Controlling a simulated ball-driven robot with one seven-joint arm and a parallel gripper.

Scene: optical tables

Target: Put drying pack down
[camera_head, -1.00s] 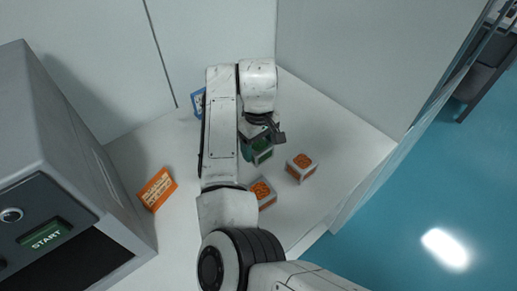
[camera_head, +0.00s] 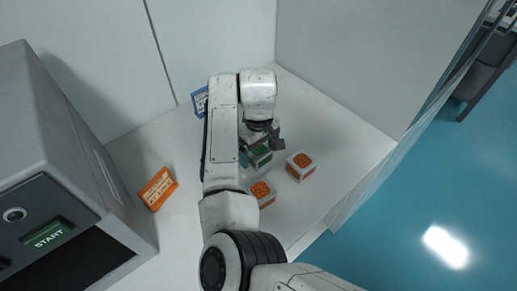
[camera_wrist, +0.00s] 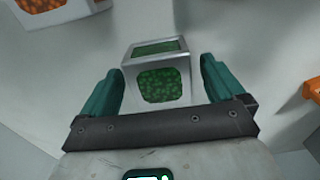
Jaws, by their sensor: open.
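The drying pack (camera_head: 260,157) is a small white-grey cube with green beaded faces. It stands on the white surface below my gripper, left of one orange-faced cube and above another in the head view. In the wrist view the green pack (camera_wrist: 160,75) sits between the two teal fingers. My gripper (camera_wrist: 161,70) is open, with a gap visible on each side of the pack. In the head view my gripper (camera_head: 262,148) is partly hidden by its own wrist and arm.
Two orange-faced cubes (camera_head: 301,166) (camera_head: 262,192) stand close to the pack. An orange card (camera_head: 158,189) leans at the left, near a grey machine (camera_head: 60,120) with a START button. A blue card (camera_head: 199,101) is by the back wall. The surface on the right is clear.

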